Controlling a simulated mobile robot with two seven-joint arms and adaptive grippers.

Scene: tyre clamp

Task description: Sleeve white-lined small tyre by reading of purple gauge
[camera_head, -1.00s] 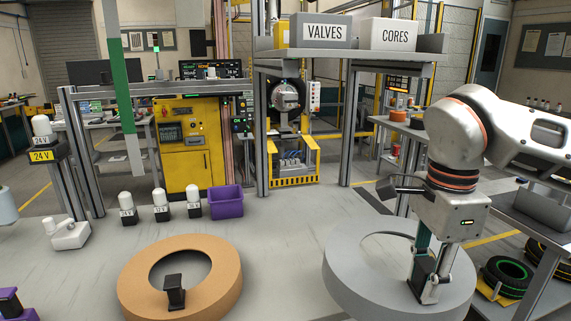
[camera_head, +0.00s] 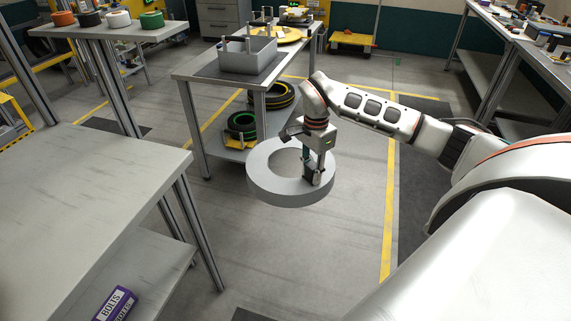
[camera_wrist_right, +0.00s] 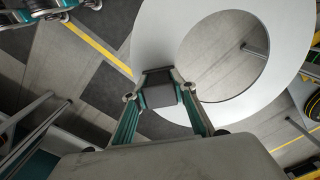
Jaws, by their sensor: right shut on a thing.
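My right gripper (camera_head: 316,180) is shut on the dark grip block (camera_wrist_right: 160,92) of a wide flat grey ring (camera_head: 262,187). I cannot make out a white-lined tyre or the purple gauge.
A grey bench (camera_head: 75,190) stands at left. A table with a grey tray (camera_head: 247,58) stands behind the ring. Rolls, one white (camera_head: 118,19), line a shelf at upper left. Bare floor lies in front of the ring. Another bench (camera_head: 525,50) stands at right.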

